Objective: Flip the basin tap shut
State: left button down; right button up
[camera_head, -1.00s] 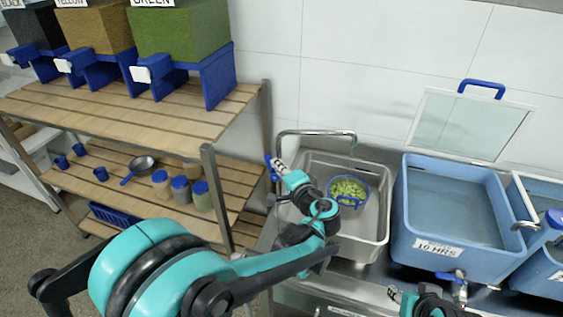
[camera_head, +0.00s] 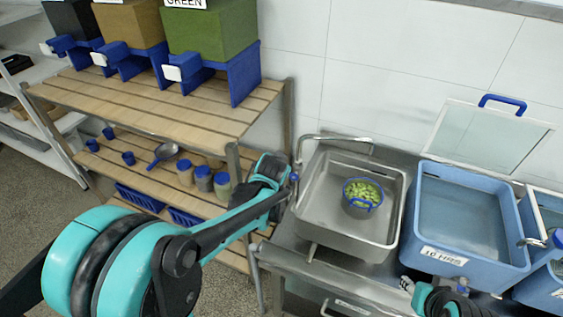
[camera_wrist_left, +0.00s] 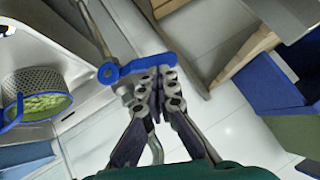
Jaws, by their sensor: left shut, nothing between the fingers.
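The basin tap (camera_head: 336,138) is a bent metal spout at the back left of the steel basin (camera_head: 388,222). Its blue lever (camera_wrist_left: 138,67) shows in the left wrist view, right at the fingertips of my left gripper (camera_wrist_left: 157,78). The gripper is shut with nothing between its fingers; I cannot tell whether it touches the lever. In the head view my left wrist is left of the basin and hides most of the gripper. My right gripper (camera_head: 406,285) is small at the bottom edge, its jaws unclear.
A blue-handled strainer of green beans (camera_head: 362,193) sits in the basin; it also shows in the left wrist view (camera_wrist_left: 38,92). Blue soaking tanks (camera_head: 466,218) stand to the right. A wooden shelf rack (camera_head: 150,113) with jars and bins stands close on the left.

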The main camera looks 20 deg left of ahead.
pick_arm(q)
jog(key=shift+a+f+b, duration=0.6)
jog(key=shift+a+f, duration=0.2)
jog(key=shift+f, duration=0.35)
jog(key=shift+w, duration=0.1)
jog(key=s+r+p, duration=0.5)
jog(key=s+r, duration=0.2)
jog(key=r, duration=0.4)
jog(key=shift+p, duration=0.4)
jog(key=shift+s+d, duration=0.1)
